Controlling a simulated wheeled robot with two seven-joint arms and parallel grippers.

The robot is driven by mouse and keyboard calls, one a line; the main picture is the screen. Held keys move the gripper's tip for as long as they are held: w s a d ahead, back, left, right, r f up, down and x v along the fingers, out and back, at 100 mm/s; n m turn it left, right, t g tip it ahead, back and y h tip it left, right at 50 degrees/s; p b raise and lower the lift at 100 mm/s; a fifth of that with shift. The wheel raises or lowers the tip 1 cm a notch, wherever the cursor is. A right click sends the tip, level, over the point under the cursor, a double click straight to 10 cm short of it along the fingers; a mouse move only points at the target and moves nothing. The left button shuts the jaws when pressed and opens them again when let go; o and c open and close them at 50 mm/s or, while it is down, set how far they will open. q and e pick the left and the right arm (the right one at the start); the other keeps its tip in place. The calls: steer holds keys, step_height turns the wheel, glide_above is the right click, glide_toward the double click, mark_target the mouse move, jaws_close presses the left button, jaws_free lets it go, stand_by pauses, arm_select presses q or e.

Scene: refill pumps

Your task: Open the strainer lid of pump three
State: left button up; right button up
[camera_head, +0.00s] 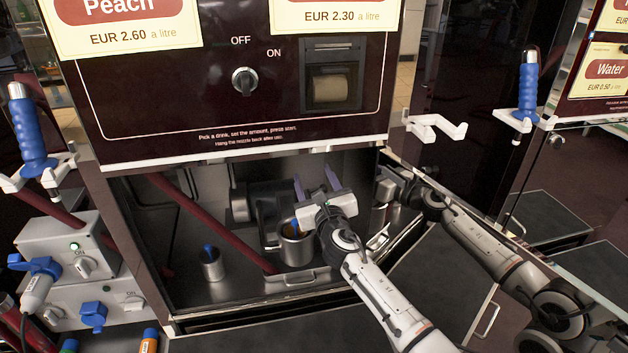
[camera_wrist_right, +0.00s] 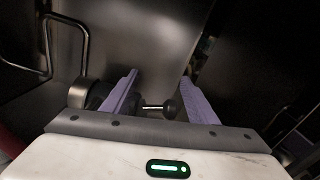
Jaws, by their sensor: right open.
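My right gripper (camera_head: 316,182) is inside the open pump cabinet, its two purple fingers apart and pointing toward the back. In the right wrist view, a short metal rod with a dark ball knob (camera_wrist_right: 171,107) shows between the open fingers (camera_wrist_right: 155,88); I cannot tell whether either finger touches it. A round metal part (camera_wrist_right: 80,93) lies left of the fingers. In the head view, a steel pot (camera_head: 297,248) with an orange-brown inside stands just below the gripper, partly hidden by it. The strainer lid cannot be clearly made out. My left gripper is not in view.
A dark red pipe (camera_head: 215,222) slants across the cabinet. The cabinet front (camera_head: 230,90) overhangs the opening. Grey switch boxes (camera_head: 62,248) stand at the left, and a nozzle holder (camera_head: 434,127) juts out right.

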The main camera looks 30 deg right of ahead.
jaws_close()
steer(key=d+m, duration=0.2)
steer(key=m, duration=0.1)
steer(key=shift+s+d+f, duration=0.2)
steer(key=shift+s+d, duration=0.15)
steer(key=shift+d, duration=0.05)
jaws_free()
arm_select(q)
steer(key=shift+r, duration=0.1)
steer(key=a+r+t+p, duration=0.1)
steer(key=p, duration=0.1)
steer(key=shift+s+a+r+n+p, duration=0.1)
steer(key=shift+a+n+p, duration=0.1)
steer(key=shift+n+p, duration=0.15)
arm_select(e)
steer(key=v, duration=1)
steer(key=shift+s, duration=0.15)
